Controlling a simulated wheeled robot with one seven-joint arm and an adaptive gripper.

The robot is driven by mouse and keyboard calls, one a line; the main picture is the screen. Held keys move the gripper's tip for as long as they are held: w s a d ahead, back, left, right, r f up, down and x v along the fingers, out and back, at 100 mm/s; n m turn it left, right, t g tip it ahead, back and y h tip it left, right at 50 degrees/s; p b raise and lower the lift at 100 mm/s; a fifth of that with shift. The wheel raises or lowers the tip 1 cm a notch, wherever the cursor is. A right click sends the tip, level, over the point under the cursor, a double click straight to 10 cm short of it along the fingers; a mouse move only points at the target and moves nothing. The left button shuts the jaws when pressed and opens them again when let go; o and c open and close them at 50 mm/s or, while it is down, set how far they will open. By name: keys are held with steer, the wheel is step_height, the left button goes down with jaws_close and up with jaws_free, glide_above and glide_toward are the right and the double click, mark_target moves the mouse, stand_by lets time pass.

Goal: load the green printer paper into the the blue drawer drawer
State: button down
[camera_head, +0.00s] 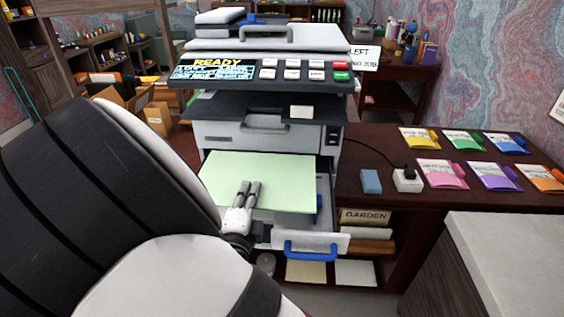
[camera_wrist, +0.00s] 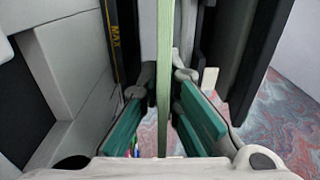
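The green printer paper (camera_head: 275,178) is a flat pale green sheet or stack over the open drawer. My gripper (camera_head: 248,190) is at its near edge, with finger parts showing above it. In the wrist view, the paper (camera_wrist: 165,50) is seen edge-on between the fingers of my gripper (camera_wrist: 165,90), which close on both its sides. The drawer with a blue handle (camera_head: 316,248) is pulled out from the printer. Its grey interior (camera_head: 295,218) shows beside and below the paper; the rest is hidden. Whether the paper touches the drawer floor cannot be told.
The printer (camera_head: 225,135) stands behind the drawer, its screen reading READY. A blue block (camera_head: 371,182) and a white socket (camera_head: 407,180) lie on the dark desk to the right, with several coloured packets beyond. A light-topped cabinet (camera_head: 520,250) stands at the lower right.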

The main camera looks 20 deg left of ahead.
steer(key=shift+f+b, duration=2.05)
steer(key=shift+f, duration=0.85)
steer(key=shift+f+b, duration=1.15)
steer(key=shift+b, duration=0.05)
stand_by(0.3)
steer(key=c, duration=1.8)
jaws_free()
steer(key=shift+o, duration=0.4)
steer(key=shift+s+f, duration=0.1)
steer(key=shift+f, duration=0.05)
steer(key=v, duration=1.2)
steer(key=shift+r, duration=0.35)
